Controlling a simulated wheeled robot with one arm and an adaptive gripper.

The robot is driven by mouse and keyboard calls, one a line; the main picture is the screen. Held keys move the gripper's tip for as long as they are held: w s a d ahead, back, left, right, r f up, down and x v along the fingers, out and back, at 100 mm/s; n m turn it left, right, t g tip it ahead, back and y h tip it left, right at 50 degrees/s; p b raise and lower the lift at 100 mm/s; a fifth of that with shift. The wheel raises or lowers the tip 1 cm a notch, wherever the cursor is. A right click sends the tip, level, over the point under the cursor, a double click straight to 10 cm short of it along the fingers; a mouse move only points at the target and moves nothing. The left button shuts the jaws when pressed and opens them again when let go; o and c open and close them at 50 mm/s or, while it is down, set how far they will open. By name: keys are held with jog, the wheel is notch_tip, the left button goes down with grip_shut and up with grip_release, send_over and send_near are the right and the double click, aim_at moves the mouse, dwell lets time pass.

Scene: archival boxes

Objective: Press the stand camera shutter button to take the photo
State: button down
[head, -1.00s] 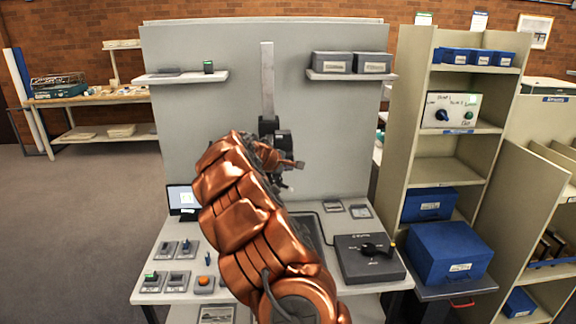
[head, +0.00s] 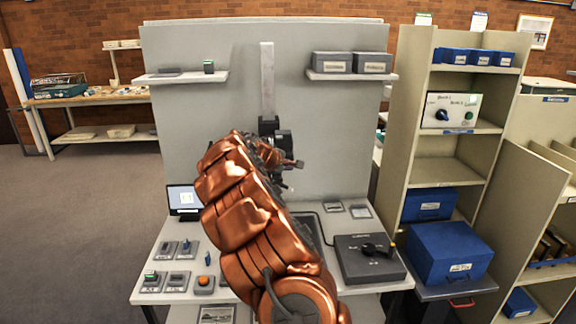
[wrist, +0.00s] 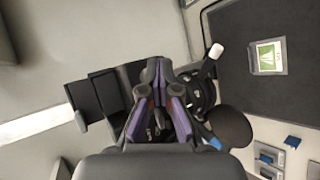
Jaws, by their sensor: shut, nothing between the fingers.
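The stand camera (head: 268,126) is a dark body on a pale upright column at the grey back panel. My arm partly covers it in the head view. In the wrist view its black body (wrist: 103,92) is left of and behind my fingers. My gripper (wrist: 163,72) is shut and empty, with its fingertips right at the camera. I cannot tell whether they touch it. The shutter button cannot be made out. The laptop (head: 184,200) at the left of the table shows a small picture on its screen.
A dark board with a greenish picture (wrist: 268,57) lies below the camera. A dark control box (head: 368,258) with a black knob stands at the table's right. Small switch blocks (head: 178,281) are at the left. A shelf unit (head: 405,120) stands to the right.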

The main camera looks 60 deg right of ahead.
jog(key=shift+s+a, duration=0.55)
jog(key=shift+a, duration=0.05)
jog(key=shift+s+a+b, duration=0.4)
jog(key=shift+s+a, duration=0.35)
jog(key=shift+a, duration=0.25)
jog(key=shift+s+a+b, duration=0.35)
jog(key=shift+s+a, duration=0.4)
jog(key=shift+a, duration=0.2)
